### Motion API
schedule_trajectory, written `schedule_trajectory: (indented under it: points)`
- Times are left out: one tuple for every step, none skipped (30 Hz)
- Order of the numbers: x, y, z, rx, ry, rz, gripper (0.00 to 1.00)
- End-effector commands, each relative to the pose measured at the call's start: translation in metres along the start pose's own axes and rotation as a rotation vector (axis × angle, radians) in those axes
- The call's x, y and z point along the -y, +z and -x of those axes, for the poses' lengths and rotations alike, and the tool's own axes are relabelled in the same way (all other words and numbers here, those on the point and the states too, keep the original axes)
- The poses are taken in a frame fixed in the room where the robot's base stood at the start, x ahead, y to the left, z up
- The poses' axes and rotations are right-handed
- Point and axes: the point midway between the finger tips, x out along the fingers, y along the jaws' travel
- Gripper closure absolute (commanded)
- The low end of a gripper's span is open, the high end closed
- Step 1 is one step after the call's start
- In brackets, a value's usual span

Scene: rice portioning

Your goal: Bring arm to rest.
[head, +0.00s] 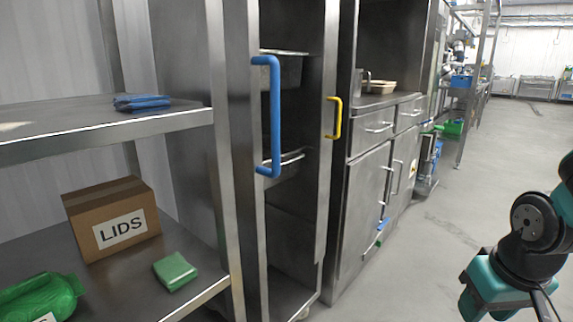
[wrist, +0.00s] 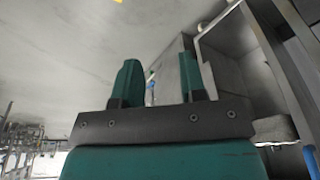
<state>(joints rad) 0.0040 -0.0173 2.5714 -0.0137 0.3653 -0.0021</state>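My gripper (wrist: 160,78) shows in the wrist view with its two green fingers apart and nothing between them. Bare floor and a steel cabinet stand behind the fingers in that view. In the head view my teal and black arm is at the lower right edge, over open floor and clear of the cabinets. The fingertips are not in the head view.
A steel shelf (head: 100,133) at the left holds a LIDS box (head: 112,217), a green packet (head: 175,271) and blue folded items (head: 142,102). A tall cabinet has blue (head: 274,115) and yellow (head: 337,118) handles. The aisle floor (head: 440,225) is clear.

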Motion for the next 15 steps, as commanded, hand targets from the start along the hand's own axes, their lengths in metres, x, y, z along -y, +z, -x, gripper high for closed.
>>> schedule_trajectory:
  points:
    - [0.021, 0.000, 0.009, -0.003, -0.051, 0.054, 0.62]
    - [0.032, 0.002, 0.014, 0.001, -0.079, 0.082, 0.62]
    - [0.045, 0.006, 0.020, 0.008, -0.114, 0.118, 0.62]
    - [0.055, 0.010, 0.026, 0.014, -0.140, 0.147, 0.62]
    - [0.064, 0.014, 0.031, 0.020, -0.166, 0.177, 0.62]
    - [0.077, 0.020, 0.038, 0.028, -0.199, 0.219, 0.62]
    - [0.086, 0.025, 0.044, 0.034, -0.224, 0.251, 0.62]
    - [0.094, 0.030, 0.051, 0.042, -0.249, 0.286, 0.62]
    - [0.105, 0.038, 0.059, 0.051, -0.280, 0.333, 0.62]
    - [0.114, 0.045, 0.066, 0.058, -0.304, 0.371, 0.62]
    - [0.121, 0.052, 0.072, 0.066, -0.327, 0.410, 0.62]
    - [0.131, 0.062, 0.081, 0.077, -0.356, 0.464, 0.62]
    - [0.137, 0.070, 0.088, 0.084, -0.378, 0.508, 0.62]
    - [0.143, 0.079, 0.096, 0.094, -0.399, 0.553, 0.62]
    - [0.147, 0.083, 0.110, 0.103, -0.413, 0.584, 0.62]
